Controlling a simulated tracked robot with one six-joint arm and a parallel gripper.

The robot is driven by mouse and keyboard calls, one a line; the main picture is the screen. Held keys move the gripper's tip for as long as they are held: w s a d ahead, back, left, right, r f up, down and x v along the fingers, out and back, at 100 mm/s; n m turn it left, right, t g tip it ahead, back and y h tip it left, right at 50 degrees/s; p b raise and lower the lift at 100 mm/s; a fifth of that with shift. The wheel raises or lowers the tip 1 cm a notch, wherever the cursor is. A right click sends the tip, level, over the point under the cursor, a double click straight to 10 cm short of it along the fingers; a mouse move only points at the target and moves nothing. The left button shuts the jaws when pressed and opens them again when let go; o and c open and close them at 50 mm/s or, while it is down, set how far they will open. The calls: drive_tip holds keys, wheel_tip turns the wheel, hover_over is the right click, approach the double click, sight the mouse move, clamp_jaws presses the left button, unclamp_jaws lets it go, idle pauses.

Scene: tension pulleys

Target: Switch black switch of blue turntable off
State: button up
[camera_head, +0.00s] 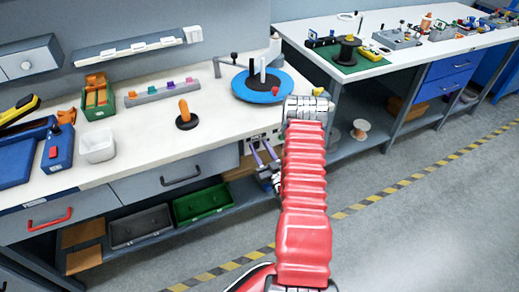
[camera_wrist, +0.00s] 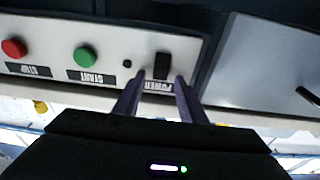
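The blue turntable (camera_head: 248,90) sits on the right end of the white workbench in the head view, with a black and a white post on it. The black switch (camera_wrist: 161,66) is on a pale control panel (camera_wrist: 45,82) in the wrist view, above an upside-down POWER label. My gripper (camera_wrist: 160,78) is open, its two purple fingers apart at the panel, with the switch in line with the gap between them. Whether the fingers touch the switch or panel I cannot tell. In the head view my gripper (camera_head: 264,155) is at the bench front below the turntable, partly behind my red arm.
A green START button (camera_wrist: 85,57) and a red STOP button (camera_wrist: 14,48) are left of the switch. A grey drawer front (camera_wrist: 262,65) is to the right. Green and grey bins (camera_head: 201,203) stand on the shelf below the bench.

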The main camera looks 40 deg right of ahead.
drive_tip(key=shift+s, duration=0.15)
drive_tip(key=v, duration=1.3)
drive_tip(key=shift+s+a, duration=0.2)
drive_tip(key=shift+f, duration=0.15)
